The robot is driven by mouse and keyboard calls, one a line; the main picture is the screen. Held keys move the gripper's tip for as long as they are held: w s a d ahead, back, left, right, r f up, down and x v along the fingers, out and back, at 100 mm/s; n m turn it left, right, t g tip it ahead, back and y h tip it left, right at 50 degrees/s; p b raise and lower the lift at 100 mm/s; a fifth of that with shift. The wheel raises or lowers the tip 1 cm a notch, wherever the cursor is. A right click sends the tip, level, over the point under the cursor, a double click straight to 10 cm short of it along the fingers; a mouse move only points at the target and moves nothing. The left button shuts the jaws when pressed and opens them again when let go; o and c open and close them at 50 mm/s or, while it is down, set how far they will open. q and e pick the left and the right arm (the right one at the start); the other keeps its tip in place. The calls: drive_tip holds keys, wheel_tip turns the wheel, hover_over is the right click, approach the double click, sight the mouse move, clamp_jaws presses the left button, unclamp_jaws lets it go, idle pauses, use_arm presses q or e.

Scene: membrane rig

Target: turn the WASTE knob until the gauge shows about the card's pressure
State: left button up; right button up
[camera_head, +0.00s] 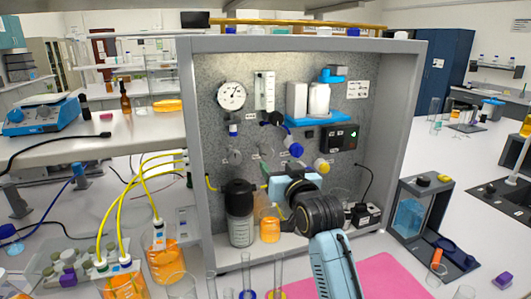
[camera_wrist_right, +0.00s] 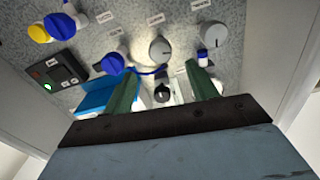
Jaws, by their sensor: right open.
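The round white gauge (camera_head: 231,95) hangs at the upper left of the grey panel; its reading is too small to tell. A white card (camera_head: 358,89) is at the upper right, its text unreadable. Two grey knobs sit low on the panel, a left one (camera_head: 235,157) and another (camera_wrist_right: 160,48) partly hidden by my arm in the head view. Their labels are too small to show which is WASTE. My right gripper (camera_wrist_right: 163,72) is open, its green fingers apart and pointing toward the second knob, with nothing between them that I can see held. My left gripper is not in view.
Blue-capped valves (camera_wrist_right: 113,63) and a black knob (camera_wrist_right: 162,93) crowd the panel near my fingers. A black box with a green light (camera_head: 339,138) is to the right. A dark-lidded bottle (camera_head: 240,212) and an orange-filled bottle (camera_head: 269,226) stand below.

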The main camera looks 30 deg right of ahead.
sight(268, 154)
drive_tip(key=x, duration=0.8)
drive_tip(key=shift+w+p, duration=0.2)
drive_tip(key=shift+p, duration=0.15)
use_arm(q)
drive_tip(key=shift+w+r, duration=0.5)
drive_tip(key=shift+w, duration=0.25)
use_arm(e)
drive_tip(key=shift+w+d, duration=0.15)
drive_tip(key=shift+w, duration=0.45)
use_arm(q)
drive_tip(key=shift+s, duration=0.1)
use_arm(e)
drive_tip(key=c, duration=1)
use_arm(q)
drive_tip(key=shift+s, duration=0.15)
use_arm(e)
drive_tip(key=n+p, duration=0.3)
drive_tip(key=n, duration=0.1)
use_arm(q)
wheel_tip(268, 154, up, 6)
drive_tip(key=p, duration=0.2)
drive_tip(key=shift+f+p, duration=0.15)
drive_tip(key=shift+p, duration=0.25)
use_arm(e)
drive_tip(key=n, duration=0.4)
drive_tip(key=shift+n, duration=0.4)
